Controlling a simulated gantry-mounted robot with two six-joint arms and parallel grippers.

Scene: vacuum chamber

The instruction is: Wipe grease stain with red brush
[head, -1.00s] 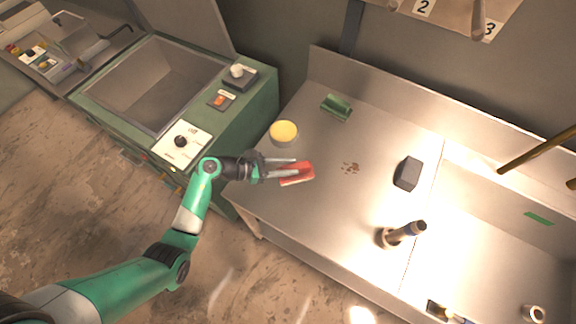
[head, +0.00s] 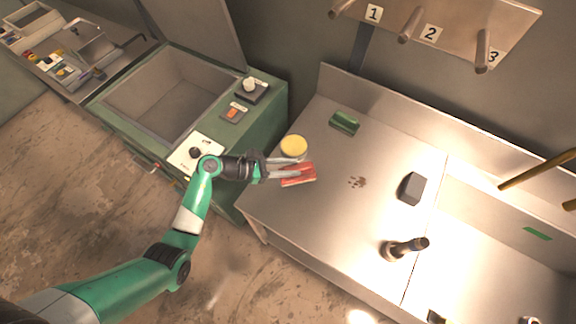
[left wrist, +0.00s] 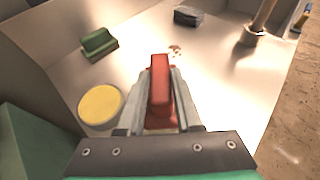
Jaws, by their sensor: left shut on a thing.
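The red brush (head: 298,174) is at the left part of the steel table, between the fingers of my left gripper (head: 284,172). In the left wrist view the red brush (left wrist: 160,84) sits upright between both fingers of the gripper (left wrist: 160,100), which is shut on it. The grease stain (head: 357,182) is a small cluster of brown spots on the steel to the right of the brush. It also shows beyond the brush in the left wrist view (left wrist: 175,50). My right gripper is not in view.
A yellow-topped round tin (head: 293,147) stands close behind the brush. A green block (head: 344,123) is at the back, a dark grey block (head: 412,188) right of the stain, and a dark cylindrical tool (head: 404,248) nearer the front. Steel between brush and stain is clear.

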